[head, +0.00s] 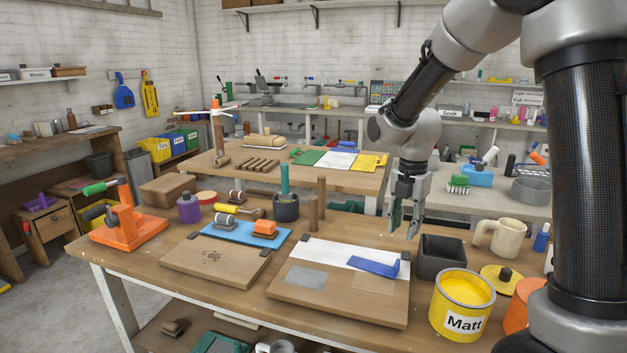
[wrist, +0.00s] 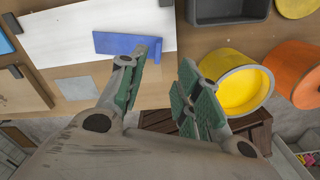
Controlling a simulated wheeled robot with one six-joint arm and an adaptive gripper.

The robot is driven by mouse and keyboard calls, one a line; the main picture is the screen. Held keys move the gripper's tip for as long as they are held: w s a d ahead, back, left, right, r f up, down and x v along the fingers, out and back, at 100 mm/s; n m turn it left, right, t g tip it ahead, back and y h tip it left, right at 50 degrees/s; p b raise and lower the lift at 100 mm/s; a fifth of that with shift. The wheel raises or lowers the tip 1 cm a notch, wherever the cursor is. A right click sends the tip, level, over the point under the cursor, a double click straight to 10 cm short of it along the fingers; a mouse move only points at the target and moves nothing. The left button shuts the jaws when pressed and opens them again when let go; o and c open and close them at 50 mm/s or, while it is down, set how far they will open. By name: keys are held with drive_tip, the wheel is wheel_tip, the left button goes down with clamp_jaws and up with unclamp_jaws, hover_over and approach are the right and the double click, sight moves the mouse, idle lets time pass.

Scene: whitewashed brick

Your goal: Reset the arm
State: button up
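My gripper (head: 404,222) hangs from my arm above the right part of the wooden table, pointing down, between the board with white paper and the dark grey box. In the wrist view my gripper (wrist: 160,88) has its two green-padded fingers apart, with nothing between them. A blue angled piece (head: 373,267) lies on the white paper (head: 335,256) on the wooden board (head: 340,300). The blue piece also shows in the wrist view (wrist: 125,43), ahead of the left finger and apart from it.
A dark grey box (head: 442,261), a yellow Matt paint tin (head: 462,303) and a beige mug (head: 499,239) stand at right. An orange clamp-like tool (head: 125,222), a purple jar (head: 189,208) and a second board (head: 215,266) are at left. Upright wooden pegs (head: 321,198) stand behind the paper.

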drive_tip(key=s+d+r+m+t, duration=0.1)
drive_tip(key=s+d+r+m, duration=0.2)
drive_tip(key=s+m, duration=0.5)
drive_tip(key=s+d+r+m+t, duration=0.2)
drive_tip(key=s+d+r+m, duration=0.1)
drive_tip(key=s+r+m, duration=0.3)
drive_tip(key=s+d+r+m+t, duration=0.1)
drive_tip(key=s+d+r+m, duration=0.2)
drive_tip(key=s+m, duration=0.7)
drive_tip(key=r+m, duration=0.1)
drive_tip(key=m, duration=0.1)
drive_tip(key=shift+r+m, duration=0.15)
drive_tip(key=shift+m, duration=0.25)
